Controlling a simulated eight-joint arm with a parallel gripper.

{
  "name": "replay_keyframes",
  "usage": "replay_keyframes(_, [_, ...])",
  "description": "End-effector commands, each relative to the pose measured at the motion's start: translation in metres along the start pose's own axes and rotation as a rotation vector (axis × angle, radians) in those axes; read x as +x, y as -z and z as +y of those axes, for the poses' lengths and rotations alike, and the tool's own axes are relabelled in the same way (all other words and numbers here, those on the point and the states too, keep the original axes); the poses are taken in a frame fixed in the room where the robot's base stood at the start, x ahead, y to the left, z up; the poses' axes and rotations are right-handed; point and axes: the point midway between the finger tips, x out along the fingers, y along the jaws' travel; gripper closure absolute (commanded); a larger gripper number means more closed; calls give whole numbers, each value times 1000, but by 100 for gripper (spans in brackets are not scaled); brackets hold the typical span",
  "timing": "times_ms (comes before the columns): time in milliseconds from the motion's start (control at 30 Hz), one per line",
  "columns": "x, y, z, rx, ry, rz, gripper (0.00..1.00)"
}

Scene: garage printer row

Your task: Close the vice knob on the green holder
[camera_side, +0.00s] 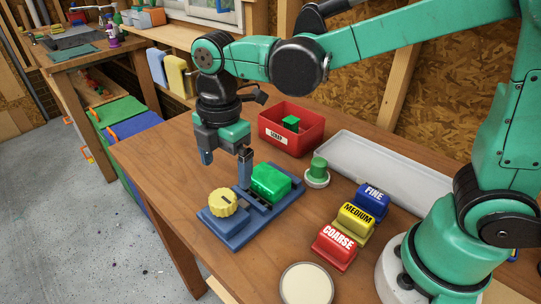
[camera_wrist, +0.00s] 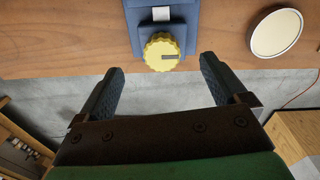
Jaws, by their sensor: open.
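A blue vice (camera_side: 222,229) lies on the wooden bench, with a yellow ridged knob (camera_side: 222,202) on its near left end. A bright green block (camera_side: 271,182) sits on the vice's far part; the body around it is blue, not green. My gripper (camera_side: 226,160) is open and empty, fingers down, above and behind the knob in the side view. In the wrist view the knob (camera_wrist: 161,52) shows beyond and between the open fingertips (camera_wrist: 161,68), with a dark slot pointing right. I see no contact with the knob. The green block is out of the wrist view.
Red, yellow and blue blocks marked COARSE (camera_side: 335,247), MEDIUM (camera_side: 355,220) and FINE (camera_side: 371,201) stand right of the vice. A green cylinder (camera_side: 319,167), red bin (camera_side: 289,139), grey tray (camera_side: 366,160) and cream disc (camera_side: 306,285) are around. The bench's left side is clear.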

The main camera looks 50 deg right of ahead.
Motion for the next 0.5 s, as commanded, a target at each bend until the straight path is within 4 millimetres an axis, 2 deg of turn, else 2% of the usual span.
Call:
replay_keyframes(133, [8, 10, 3, -134, 43, -7, 7])
replay_keyframes(267, [18, 11, 3, -154, 50, -8, 7])
replay_keyframes(500, [49, 11, 2, -150, 48, -8, 7])
